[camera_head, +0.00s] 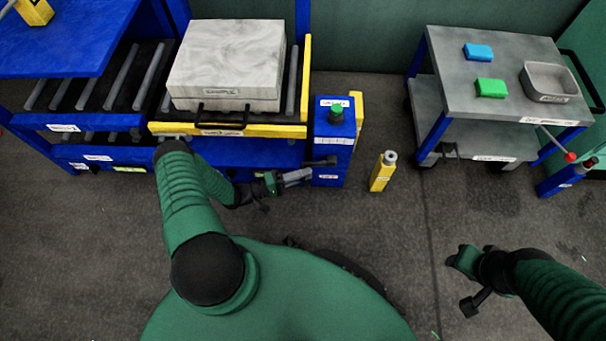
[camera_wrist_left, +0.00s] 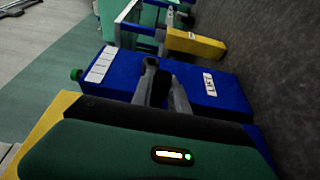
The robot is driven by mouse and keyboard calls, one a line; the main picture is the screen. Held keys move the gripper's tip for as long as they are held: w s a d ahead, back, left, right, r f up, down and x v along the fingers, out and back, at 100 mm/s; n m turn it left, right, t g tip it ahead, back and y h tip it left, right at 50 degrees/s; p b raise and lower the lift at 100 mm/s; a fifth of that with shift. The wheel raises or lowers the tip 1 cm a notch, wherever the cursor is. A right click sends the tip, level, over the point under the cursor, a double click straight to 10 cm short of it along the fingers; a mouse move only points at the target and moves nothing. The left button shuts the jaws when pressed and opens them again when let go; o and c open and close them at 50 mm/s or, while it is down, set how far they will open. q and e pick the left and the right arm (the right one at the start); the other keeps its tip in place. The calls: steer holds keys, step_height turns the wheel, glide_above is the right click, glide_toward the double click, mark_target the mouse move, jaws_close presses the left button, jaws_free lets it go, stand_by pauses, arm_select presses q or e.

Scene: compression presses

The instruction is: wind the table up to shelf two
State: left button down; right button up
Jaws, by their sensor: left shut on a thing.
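The table (camera_head: 228,130) has a yellow frame and rollers, stands at the upper left and carries a grey-white block (camera_head: 228,57) with a black front handle. To its right is a blue post (camera_head: 333,135) with a green knob on top. A dark crank handle (camera_head: 320,162) sticks out of the post's left side. My left gripper (camera_head: 300,177) is shut on the crank handle, low beside the post; its fingers also show in the left wrist view (camera_wrist_left: 165,88), partly hiding the handle. My right gripper (camera_head: 468,280) hangs empty over the floor at lower right; its fingers are unclear.
A blue rack with a roller shelf (camera_head: 78,122) adjoins the table's left; its labels are too small to read. A yellow bottle-like post (camera_head: 382,171) stands on the floor. A grey cart (camera_head: 455,100) at right holds blue and green blocks and a tray.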

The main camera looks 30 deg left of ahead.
arm_select(q)
steer(key=shift+f, duration=0.1)
stand_by(0.3)
steer(key=shift+r+p, duration=0.65)
steer(key=shift+p, duration=0.45)
steer(key=shift+f+g, duration=0.25)
steer(key=shift+g, duration=0.05)
steer(key=shift+r+m+y+p, duration=0.3)
steer(key=shift+r+p, duration=0.2)
steer(key=shift+p, duration=0.15)
steer(key=shift+a+r+g+y+p, duration=0.1)
steer(key=shift+r+g+y+p, duration=0.2)
steer(key=shift+g+p, duration=0.35)
steer(key=shift+f+t, duration=0.1)
steer(key=shift+t, duration=0.15)
steer(key=c, duration=1.3)
jaws_free()
steer(key=shift+f, duration=0.1)
